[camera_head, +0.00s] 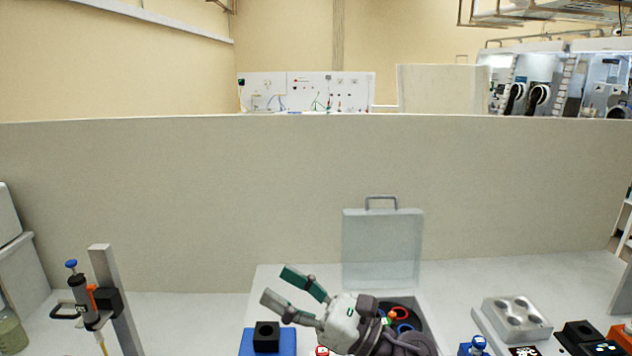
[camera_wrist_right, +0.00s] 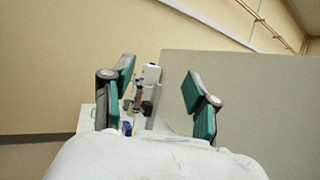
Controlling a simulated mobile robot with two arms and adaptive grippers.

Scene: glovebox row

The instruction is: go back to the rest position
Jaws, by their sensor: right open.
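My right gripper (camera_head: 294,287) is in the lower middle of the head view, above the bench, its fingers pointing up and to the left. Its two green-padded fingers are apart with nothing between them. In the right wrist view the same gripper (camera_wrist_right: 158,92) is open, with the partition and a pipette on a stand seen beyond the gap. My left gripper shows in neither view.
A pipette (camera_head: 82,298) hangs on a grey stand (camera_head: 108,285) at left. A blue block (camera_head: 285,343) lies below my gripper. A grey well block (camera_head: 517,318) is at right. A tall partition (camera_head: 200,200) closes the bench's back.

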